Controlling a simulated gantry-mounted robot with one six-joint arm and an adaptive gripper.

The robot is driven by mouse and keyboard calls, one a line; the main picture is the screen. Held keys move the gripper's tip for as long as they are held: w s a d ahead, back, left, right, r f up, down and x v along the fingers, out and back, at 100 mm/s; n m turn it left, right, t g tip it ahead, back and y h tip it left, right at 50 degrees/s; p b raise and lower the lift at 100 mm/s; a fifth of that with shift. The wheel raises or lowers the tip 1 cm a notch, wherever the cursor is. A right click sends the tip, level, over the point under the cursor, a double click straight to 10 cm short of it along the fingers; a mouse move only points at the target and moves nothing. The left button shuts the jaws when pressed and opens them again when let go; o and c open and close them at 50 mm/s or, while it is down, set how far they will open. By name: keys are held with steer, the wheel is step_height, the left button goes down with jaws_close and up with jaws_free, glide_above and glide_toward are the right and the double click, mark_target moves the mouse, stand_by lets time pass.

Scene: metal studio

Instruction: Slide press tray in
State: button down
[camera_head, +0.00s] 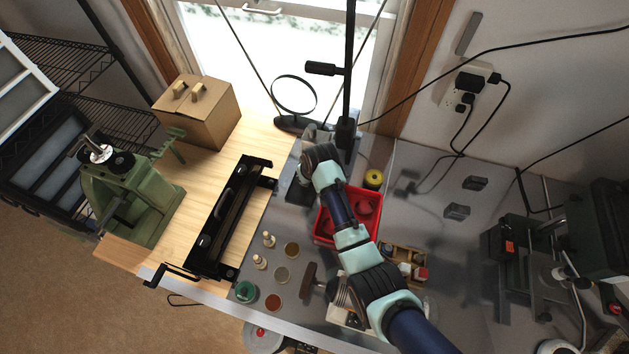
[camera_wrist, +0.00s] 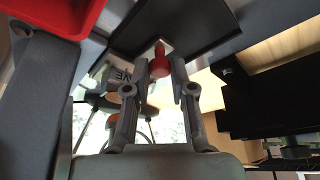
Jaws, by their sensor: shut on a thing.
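A flat black tray-like plate (camera_wrist: 185,22) lies on the metal bench, with a red knob (camera_wrist: 160,62) at its edge in the wrist view. I take this plate to be the press tray. My gripper (camera_wrist: 161,68) is shut on the red knob, one finger at each side. In the head view the dark plate (camera_head: 297,192) shows in part, left of the red bin. My gripper there (camera_head: 304,168) is at its far edge, and my wrist largely hides the fingers and the knob.
A red bin (camera_head: 372,230) stands close right of the plate, under my arm. A long black tool (camera_head: 222,222) lies to the left on the wooden top. A green press (camera_head: 120,195) and a cardboard box (camera_head: 208,125) stand farther left. A black post (camera_head: 346,135) rises behind my wrist.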

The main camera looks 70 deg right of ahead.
steer(key=shift+s+d+f, duration=0.1)
steer(key=c, duration=1.4)
jaws_free()
steer(key=o, duration=0.4)
steer(key=shift+d, duration=0.15)
steer(key=v, duration=1.2)
